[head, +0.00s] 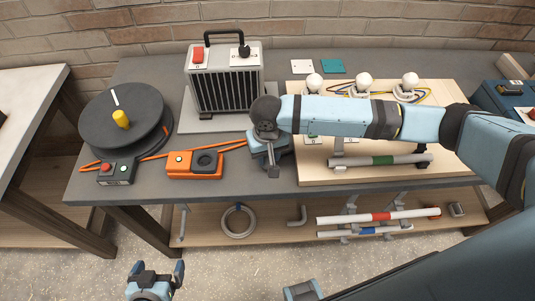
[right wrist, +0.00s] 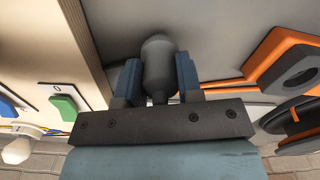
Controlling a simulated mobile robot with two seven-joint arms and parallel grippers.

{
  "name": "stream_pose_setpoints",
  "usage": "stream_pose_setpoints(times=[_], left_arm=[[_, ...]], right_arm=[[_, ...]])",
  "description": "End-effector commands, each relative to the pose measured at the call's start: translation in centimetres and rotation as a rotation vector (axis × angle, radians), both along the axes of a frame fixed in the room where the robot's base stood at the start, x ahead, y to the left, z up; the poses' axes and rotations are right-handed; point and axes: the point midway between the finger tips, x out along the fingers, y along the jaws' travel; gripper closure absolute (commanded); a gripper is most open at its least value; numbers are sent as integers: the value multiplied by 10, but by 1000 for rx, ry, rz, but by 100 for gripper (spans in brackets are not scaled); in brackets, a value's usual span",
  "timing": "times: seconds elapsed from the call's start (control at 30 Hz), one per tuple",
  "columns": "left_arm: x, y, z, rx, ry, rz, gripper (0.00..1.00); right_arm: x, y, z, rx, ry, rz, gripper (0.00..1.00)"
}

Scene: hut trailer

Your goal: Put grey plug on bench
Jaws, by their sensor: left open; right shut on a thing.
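The grey plug (right wrist: 158,68) is a rounded dark grey piece between the two blue fingers of my right gripper (right wrist: 160,80) in the right wrist view. In the head view my right gripper (head: 270,158) points down over the front part of the grey bench (head: 225,186), between the orange socket unit and the wooden board. It is shut on the plug, and only a small grey part of the plug (head: 274,173) shows there. I cannot tell whether the plug touches the bench. My left gripper (head: 156,275) is open and empty, low in front of the bench.
An orange socket unit (head: 180,169) and a cable reel (head: 120,118) are on the left. A heater (head: 225,85) stands behind. A wooden board (head: 310,177) with bulbs and tubes lies to the right. The lower shelf (head: 270,230) holds pipes and a ring.

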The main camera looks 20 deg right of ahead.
Motion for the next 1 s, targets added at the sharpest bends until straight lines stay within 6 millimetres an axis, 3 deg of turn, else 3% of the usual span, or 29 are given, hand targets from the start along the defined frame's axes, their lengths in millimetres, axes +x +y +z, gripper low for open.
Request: stream_pose_setpoints(times=[0.43, 0.47, 0.53, 0.87, 1.0], left_arm=[[0, -1, 4, -2, -1, 0, 0], [0, -1, 3, -2, -2, 0, 0], [0, -1, 4, -2, -3, 0, 0], [0, -1, 2, -2, -3, 0, 0], [0, -1, 0, -2, -2, 0, 0]], right_arm=[[0, 0, -9, 0, -1, 0, 93], [1, 0, -9, 0, -2, 1, 60], [1, 0, -9, 0, -2, 1, 44], [1, 0, -7, 0, -3, 1, 41], [1, 0, 8, 2, -2, 1, 41]])
